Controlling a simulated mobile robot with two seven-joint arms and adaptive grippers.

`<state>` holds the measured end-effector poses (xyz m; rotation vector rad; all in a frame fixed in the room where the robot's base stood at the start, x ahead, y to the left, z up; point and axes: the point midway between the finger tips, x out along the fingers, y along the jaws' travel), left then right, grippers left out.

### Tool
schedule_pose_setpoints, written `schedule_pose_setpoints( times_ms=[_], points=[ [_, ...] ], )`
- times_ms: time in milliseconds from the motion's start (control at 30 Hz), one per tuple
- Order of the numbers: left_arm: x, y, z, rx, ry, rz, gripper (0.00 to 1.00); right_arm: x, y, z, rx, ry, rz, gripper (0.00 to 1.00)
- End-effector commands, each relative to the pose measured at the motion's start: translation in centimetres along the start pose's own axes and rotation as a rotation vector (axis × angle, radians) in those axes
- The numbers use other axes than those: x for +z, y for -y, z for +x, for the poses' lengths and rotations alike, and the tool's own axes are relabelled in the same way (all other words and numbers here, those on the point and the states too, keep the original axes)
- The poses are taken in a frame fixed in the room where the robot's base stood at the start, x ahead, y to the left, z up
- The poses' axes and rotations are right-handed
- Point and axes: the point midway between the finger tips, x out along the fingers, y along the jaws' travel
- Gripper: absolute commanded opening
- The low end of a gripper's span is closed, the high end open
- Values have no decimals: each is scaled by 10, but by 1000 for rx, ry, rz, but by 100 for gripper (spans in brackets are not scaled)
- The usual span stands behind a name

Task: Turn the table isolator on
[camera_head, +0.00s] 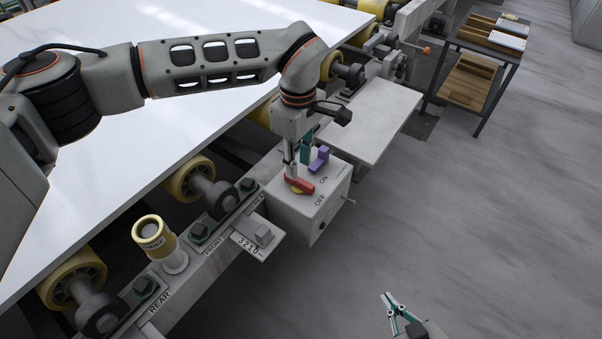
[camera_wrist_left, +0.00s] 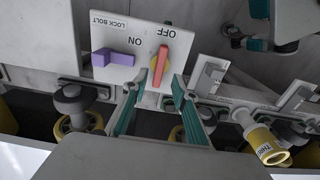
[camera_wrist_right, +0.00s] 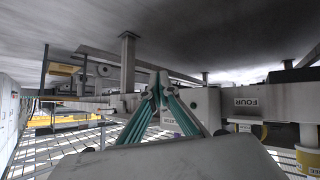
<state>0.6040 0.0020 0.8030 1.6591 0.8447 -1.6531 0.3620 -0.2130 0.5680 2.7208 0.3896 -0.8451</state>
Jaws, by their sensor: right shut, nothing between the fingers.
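The isolator is a red rotary handle (camera_head: 300,186) on a yellow disc, on top of a grey control box (camera_head: 307,208) marked ON and OFF. In the left wrist view the red handle (camera_wrist_left: 160,62) points to OFF. A purple lever (camera_head: 320,158) sits beside it, near the LOCK BOLT label. My left gripper (camera_head: 297,160) is pointed down over the box, its fingers apart near the red handle; I cannot tell whether they touch it. In the left wrist view this gripper (camera_wrist_left: 153,88) is open and empty. My right gripper (camera_head: 391,302) is shut and empty, over the floor.
A large white slab (camera_head: 200,110) on yellow rollers fills the left. A yellow-topped post (camera_head: 152,235) stands on the rail near REAR and FRONT labels. A grey shelf (camera_head: 375,120) lies behind the box. A trolley (camera_head: 475,65) stands at the back right. The right floor is clear.

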Motion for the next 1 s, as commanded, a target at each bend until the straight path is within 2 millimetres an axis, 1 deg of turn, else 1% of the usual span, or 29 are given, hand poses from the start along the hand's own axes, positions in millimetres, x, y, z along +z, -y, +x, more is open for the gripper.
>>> schedule_pose_setpoints(
  times_ms=[33, 100, 200, 300, 433, 700, 767, 800, 833, 1000],
  points=[
    [1, 1, 14, -6, 5, 0, 28, 4, 2, 0, -3, 5, 2, 0],
    [1, 1, 24, -6, 6, -1, 28, 3, 3, -1, -4, 3, 3, 0],
    [1, 1, 37, -4, 6, -1, 28, 1, 4, -1, -6, -2, 4, 0],
    [1, 0, 46, -2, 5, -1, 28, 1, 5, -1, -8, -2, 5, 0],
    [1, 0, 51, -1, 4, -1, 28, 1, 6, -1, -11, -3, 2, 0],
    [1, 0, 51, 1, 3, -1, 28, -3, 4, 0, -10, -9, -4, 0],
    [1, 0, 51, 1, 3, -1, 12, -3, 3, 0, -10, -9, -4, 0],
    [1, 0, 51, 0, 3, -1, 2, -3, 3, 0, -10, -9, -4, 0],
    [1, 0, 51, 0, 3, -1, 0, -3, 3, 0, -9, -9, -4, 0],
    [1, 0, 51, 0, 3, -1, 0, -3, 3, 0, -9, -9, -4, 0]
  ],
)
